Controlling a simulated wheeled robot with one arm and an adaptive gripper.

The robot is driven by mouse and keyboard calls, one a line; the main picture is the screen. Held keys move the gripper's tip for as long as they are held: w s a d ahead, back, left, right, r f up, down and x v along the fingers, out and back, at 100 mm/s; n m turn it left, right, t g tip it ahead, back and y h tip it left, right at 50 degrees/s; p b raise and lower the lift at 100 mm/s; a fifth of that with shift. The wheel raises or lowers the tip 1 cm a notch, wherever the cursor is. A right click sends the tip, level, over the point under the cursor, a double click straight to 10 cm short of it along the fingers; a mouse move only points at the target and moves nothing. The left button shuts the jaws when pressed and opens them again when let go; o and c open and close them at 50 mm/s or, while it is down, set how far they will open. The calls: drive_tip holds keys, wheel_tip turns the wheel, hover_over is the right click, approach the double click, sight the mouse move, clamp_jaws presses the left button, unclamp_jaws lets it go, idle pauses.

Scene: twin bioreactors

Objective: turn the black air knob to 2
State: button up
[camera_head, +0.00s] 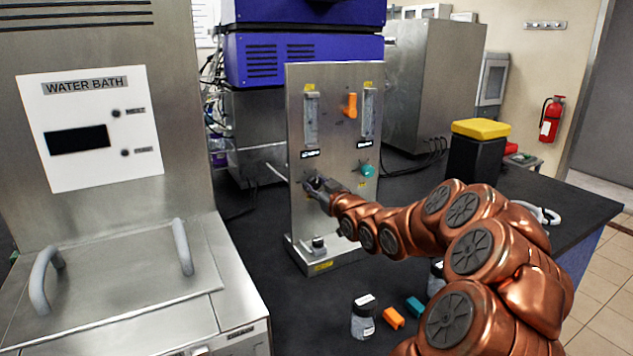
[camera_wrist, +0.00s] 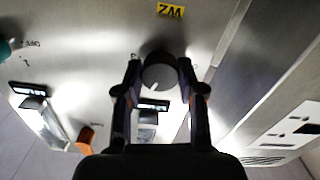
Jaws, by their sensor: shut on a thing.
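The black air knob (camera_wrist: 160,76) sits on the steel panel between the two fingers of my gripper (camera_wrist: 159,64). The fingers are shut on the knob's sides. A short white pointer mark shows on its face toward the bottom of the wrist view. The wrist view looks inverted, with a yellow label above the knob. In the head view my gripper (camera_head: 318,186) reaches the left side of the upright steel panel (camera_head: 335,215) and mostly hides the knob. The scale around the knob is too small or hidden to read.
The panel carries two flow tubes (camera_head: 311,120), an orange lever (camera_head: 350,106) and a teal knob (camera_head: 367,171). A water bath (camera_head: 105,120) stands at left.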

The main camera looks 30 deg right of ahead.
drive_tip(key=shift+m, duration=0.6)
drive_tip(key=o, duration=1.1)
drive_tip(key=shift+o, duration=0.2)
drive_tip(key=s+a, duration=0.1)
drive_tip(key=s, duration=1.1)
